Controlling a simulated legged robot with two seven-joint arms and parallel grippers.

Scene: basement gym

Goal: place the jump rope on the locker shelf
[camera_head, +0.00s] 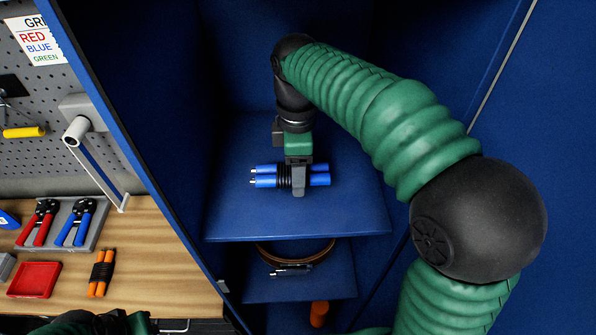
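A jump rope (265,176) with two blue handles and a black coiled cord is inside the blue locker, at the upper locker shelf (345,215). My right gripper (298,183) reaches down from above, with a grey finger across the front of the coil. It appears shut on the jump rope; its far finger is hidden. The handles lie roughly level, but I cannot tell whether they touch the shelf. Part of my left arm shows at the bottom left edge; its fingers are out of view.
A lower shelf (300,290) holds a brown ring-shaped item (264,255) and an orange cylinder (319,313) shows below. The workbench (160,245) at left carries an orange-handled rope (101,272), a red tray (34,279) and pliers (77,221). The locker's side walls flank my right arm.

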